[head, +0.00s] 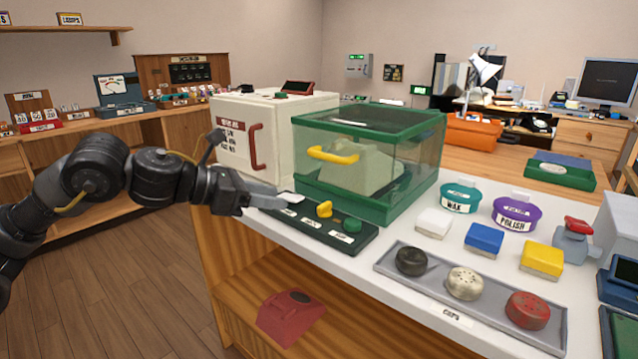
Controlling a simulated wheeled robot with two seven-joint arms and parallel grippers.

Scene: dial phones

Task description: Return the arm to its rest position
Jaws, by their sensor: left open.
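My left arm comes in from the left edge. Its gripper (282,196) is at the left end of a dark green control panel (325,229), its fingertips close to the panel's pale key. I cannot tell whether they touch it. I see nothing held in the jaws. The panel also carries a yellow knob (324,209) and a green button (352,226). My right gripper does not show in the head view, though a dark piece shows at the right edge.
Behind the panel stand a green glass case (432,165) with a yellow handle and a white cabinet (283,135) with a red handle. A cap tray (385,262) and colored blocks lie to the right. Open floor (110,290) lies below my left arm.

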